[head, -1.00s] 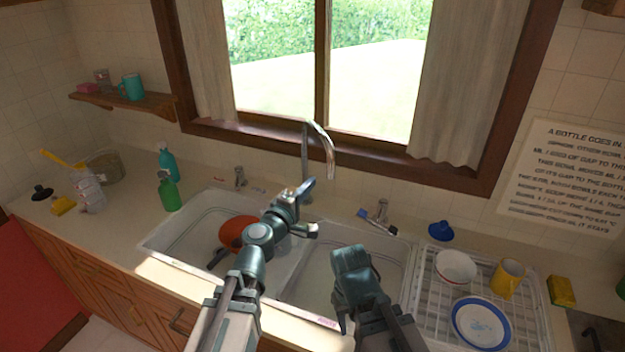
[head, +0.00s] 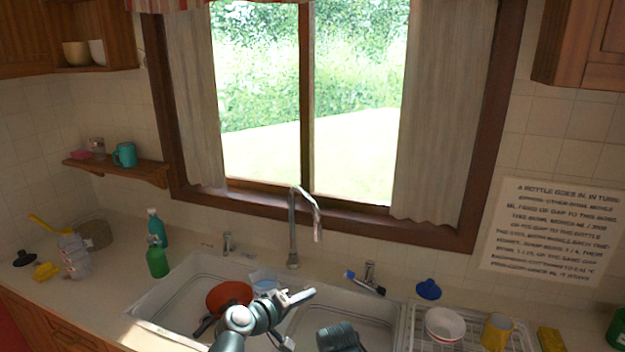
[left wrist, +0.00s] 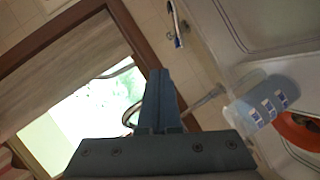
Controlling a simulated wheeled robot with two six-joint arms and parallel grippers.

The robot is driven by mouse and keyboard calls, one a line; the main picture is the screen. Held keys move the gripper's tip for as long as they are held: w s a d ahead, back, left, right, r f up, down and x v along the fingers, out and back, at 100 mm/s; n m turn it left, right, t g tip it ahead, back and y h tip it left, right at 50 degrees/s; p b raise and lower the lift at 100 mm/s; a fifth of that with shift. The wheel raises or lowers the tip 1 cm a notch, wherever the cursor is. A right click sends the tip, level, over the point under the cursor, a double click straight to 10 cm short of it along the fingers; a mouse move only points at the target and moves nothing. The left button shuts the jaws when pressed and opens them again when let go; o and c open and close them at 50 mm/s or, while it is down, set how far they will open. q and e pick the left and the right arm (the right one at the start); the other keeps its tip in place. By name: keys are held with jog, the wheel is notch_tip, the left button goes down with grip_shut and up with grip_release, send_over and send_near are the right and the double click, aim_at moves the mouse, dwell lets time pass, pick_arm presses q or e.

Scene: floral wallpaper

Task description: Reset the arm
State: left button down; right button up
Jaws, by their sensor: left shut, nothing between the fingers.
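My left gripper (head: 308,293) is over the sink, near the divider between its two basins, in the head view. Its fingers are together with nothing between them. They also show closed in the left wrist view (left wrist: 159,74), pointing up the picture. A rounded dark teal part of my right arm (head: 338,337) shows at the bottom of the head view. The right gripper itself does not show.
The double sink (head: 165,305) holds an orange bowl (head: 229,297) and a pale bluish container (head: 263,279). The tap (head: 292,230) stands behind. A dish rack (head: 412,330) with a white bowl (head: 445,323) and yellow mug (head: 496,332) is right. Green bottles stand left.

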pick_arm(q)
jog(key=s+a+f+m+g+y, duration=0.2)
jog(key=s+a+f+g+y, duration=0.1)
jog(key=s+a+f, duration=0.1)
jog(key=s+a+f+m+g+y, duration=0.1)
jog(key=s+a+f+g+y, duration=0.2)
jog(key=s+a+f, duration=0.1)
jog(key=s+a+f+m+g+y, duration=0.2)
jog(key=s+a+f+g, duration=0.1)
jog(key=s+a+f, duration=0.1)
jog(key=shift+s+a+f+m+g+y, duration=0.2)
jog(key=shift+a+f, duration=0.15)
jog(key=shift+f, duration=0.35)
jog(key=shift+s+a+f+m+g+y, duration=0.1)
jog(key=shift+s+a+f+y, duration=0.15)
jog(key=shift+f, duration=0.45)
jog(key=s+d+m+g+y, duration=0.1)
jog(key=s+d+m, duration=0.2)
jog(key=s+d, duration=0.3)
jog(key=d, duration=0.4)
jog(key=shift+s+m+g+y, duration=0.2)
jog(key=shift+m+g+y, duration=0.1)
jog(key=shift+m+y, duration=0.1)
